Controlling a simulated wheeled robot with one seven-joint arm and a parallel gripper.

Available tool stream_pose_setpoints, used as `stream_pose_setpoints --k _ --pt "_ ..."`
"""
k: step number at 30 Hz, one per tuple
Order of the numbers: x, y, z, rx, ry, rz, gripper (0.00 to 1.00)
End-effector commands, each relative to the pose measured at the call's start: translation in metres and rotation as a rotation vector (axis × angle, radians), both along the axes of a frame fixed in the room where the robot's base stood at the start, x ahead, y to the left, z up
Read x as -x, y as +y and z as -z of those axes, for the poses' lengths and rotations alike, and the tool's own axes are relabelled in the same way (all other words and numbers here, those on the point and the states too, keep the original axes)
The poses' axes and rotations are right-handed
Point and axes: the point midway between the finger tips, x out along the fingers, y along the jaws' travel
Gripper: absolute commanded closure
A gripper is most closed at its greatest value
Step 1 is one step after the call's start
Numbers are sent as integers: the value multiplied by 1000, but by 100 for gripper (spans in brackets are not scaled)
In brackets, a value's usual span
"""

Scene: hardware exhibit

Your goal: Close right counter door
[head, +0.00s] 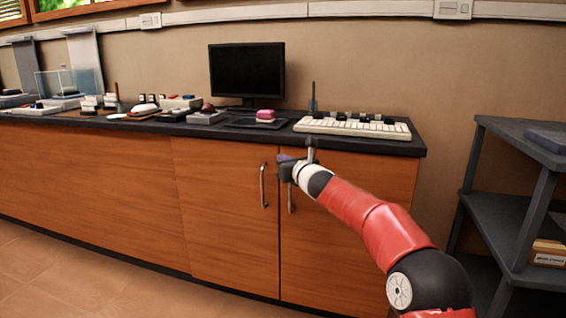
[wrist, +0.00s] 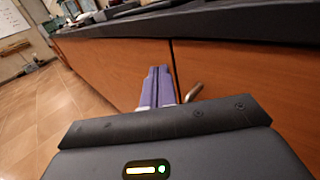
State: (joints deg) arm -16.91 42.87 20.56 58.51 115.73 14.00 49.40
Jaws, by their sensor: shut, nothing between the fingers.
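The right counter door (head: 345,235) is an orange-brown wood panel under the dark countertop, and it looks about flush with the cabinet front. I cannot tell whether a small gap is left. Its metal handle (head: 290,198) is partly hidden by my arm. In the wrist view the right door (wrist: 250,85) fills the right side, and its handle (wrist: 194,92) shows just right of the fingers. My gripper (head: 283,160) is at the top of the door near the seam with the left door. Its purple fingers (wrist: 158,72) are together and empty. Contact with the door is unclear.
The left door (head: 225,210) with its handle (head: 264,185) appears shut. The countertop (head: 350,140) overhangs just above my gripper and holds a monitor (head: 247,72) and a keyboard (head: 350,127). A grey shelf (head: 500,215) stands at the right. Open floor (head: 60,270) lies at the left.

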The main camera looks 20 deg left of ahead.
Motion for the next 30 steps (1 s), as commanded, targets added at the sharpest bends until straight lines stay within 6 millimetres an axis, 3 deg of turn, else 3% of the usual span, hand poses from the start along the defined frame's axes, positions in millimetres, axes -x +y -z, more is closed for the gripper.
stream_pose_setpoints --k 17,26,30 --pt "87 0 2 1 -2 -5 100" --pt "101 -2 0 6 -6 -4 100" --pt "114 -20 -13 113 -116 -17 100"
